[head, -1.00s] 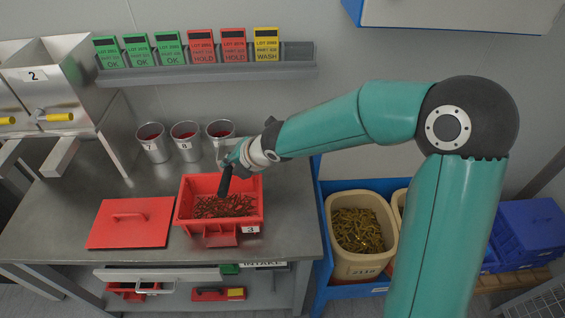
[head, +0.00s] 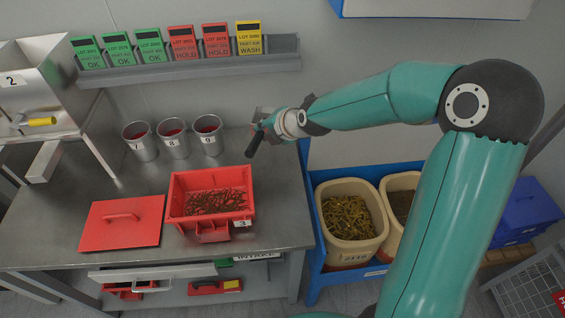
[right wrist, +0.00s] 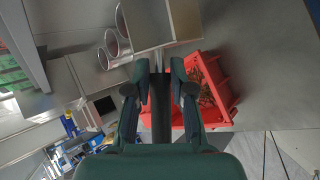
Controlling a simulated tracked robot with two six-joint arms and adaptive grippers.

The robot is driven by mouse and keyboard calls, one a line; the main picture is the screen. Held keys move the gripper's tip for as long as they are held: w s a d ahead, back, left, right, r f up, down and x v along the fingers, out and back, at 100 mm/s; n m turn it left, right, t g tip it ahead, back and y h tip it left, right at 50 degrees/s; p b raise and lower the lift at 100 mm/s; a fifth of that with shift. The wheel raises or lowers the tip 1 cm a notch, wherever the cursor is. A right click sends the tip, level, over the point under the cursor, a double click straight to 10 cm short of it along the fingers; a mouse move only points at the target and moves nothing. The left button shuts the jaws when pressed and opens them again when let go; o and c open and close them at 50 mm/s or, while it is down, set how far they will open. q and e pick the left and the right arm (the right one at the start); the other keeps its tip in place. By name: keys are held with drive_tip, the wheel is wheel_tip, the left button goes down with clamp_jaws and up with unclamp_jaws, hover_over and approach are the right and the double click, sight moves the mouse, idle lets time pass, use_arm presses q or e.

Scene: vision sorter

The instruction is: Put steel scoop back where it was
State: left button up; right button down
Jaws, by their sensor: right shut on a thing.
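The steel scoop shows in the right wrist view as a grey, box-shaped head (right wrist: 160,25) with a dark handle (right wrist: 160,120) between the fingers. My right gripper (right wrist: 160,82) is shut on this handle. In the head view, my right gripper (head: 272,126) is above the bench, to the right of the steel cups and behind the right rear corner of the red crate. The dark handle (head: 255,145) points down there, and the scoop's head is partly hidden by the gripper. My left gripper is not in view.
The open red crate (head: 252,186) labelled 3 holds rust-coloured parts. Its red lid (head: 135,234) lies to its left. Steel cups 7 (head: 143,147), 8 (head: 173,144) and 9 (head: 208,142) stand behind. Bare bench (head: 280,195) lies to the crate's right. Beige bins (head: 352,250) stand beyond.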

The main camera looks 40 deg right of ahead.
drive_tip(key=shift+m+h, duration=0.4)
drive_tip(key=shift+m, duration=0.2)
drive_tip(key=d+f+b, duration=0.1)
drive_tip(key=f+b, duration=0.5)
drive_tip(key=d+f+b, duration=0.1)
drive_tip(key=f+b, duration=0.5)
drive_tip(key=f, duration=0.1)
drive_tip(key=d+f+b, duration=0.1)
drive_tip(key=f+b, duration=0.5)
drive_tip(key=shift+s+d+f+b, duration=0.3)
drive_tip(key=shift+s+d+f, duration=0.05)
drive_tip(key=shift+s+d, duration=0.05)
drive_tip(key=shift+r, duration=0.15)
drive_tip(key=shift+f, duration=0.2)
drive_tip(key=c, duration=1)
unclamp_jaws()
drive_tip(key=shift+a, duration=0.1)
drive_tip(key=shift+r, duration=0.15)
